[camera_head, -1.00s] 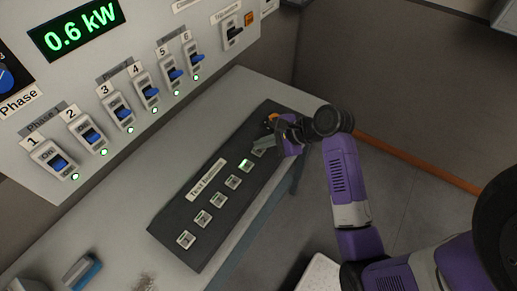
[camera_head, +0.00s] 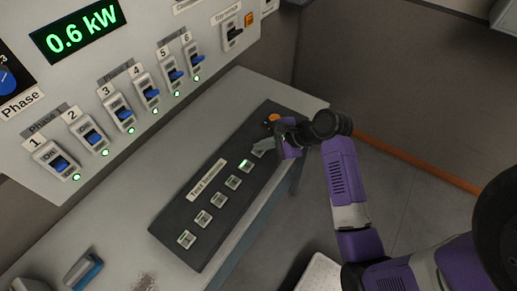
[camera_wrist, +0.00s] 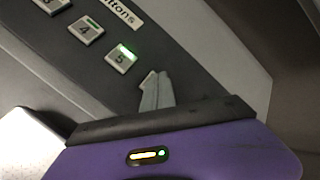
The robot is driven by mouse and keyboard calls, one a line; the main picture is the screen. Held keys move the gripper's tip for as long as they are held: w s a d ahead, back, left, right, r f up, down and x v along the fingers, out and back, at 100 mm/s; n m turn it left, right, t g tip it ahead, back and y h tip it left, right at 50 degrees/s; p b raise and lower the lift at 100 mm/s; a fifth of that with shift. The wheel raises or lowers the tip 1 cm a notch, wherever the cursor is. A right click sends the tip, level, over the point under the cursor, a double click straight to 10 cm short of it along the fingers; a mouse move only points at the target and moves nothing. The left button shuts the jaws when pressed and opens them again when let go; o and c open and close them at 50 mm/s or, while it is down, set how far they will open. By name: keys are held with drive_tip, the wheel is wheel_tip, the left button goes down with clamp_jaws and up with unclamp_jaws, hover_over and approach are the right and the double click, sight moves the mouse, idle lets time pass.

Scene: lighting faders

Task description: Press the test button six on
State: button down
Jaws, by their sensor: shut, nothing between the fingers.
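The dark test-button panel (camera_head: 170,226) lies on the bench with a row of square buttons. Button five (camera_head: 245,165) glows green; it also shows in the wrist view (camera_wrist: 121,58), with button four (camera_wrist: 86,31) beside it. Button six (camera_head: 257,153) is at the far end of the row, partly covered by my gripper. My gripper (camera_head: 264,145) is shut and empty, its tips over or at button six; I cannot tell if they touch it. In the wrist view my closed fingers (camera_wrist: 154,90) hide button six.
An orange button (camera_head: 273,117) sits beyond my gripper on the button panel. A blue-and-grey object (camera_head: 83,270) lies on the bench at lower left.

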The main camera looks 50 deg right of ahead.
sight(262, 152)
drive_tip(key=shift+r, duration=0.15)
idle(0.3)
drive_tip(key=shift+r+p, duration=0.35)
drive_tip(key=shift+p, duration=0.65)
wheel_tip(262, 152, up, 3)
drive_tip(key=p, duration=0.3)
drive_tip(key=shift+r, duration=0.1)
drive_tip(key=shift+r+p, duration=0.55)
drive_tip(key=shift+r, duration=0.8)
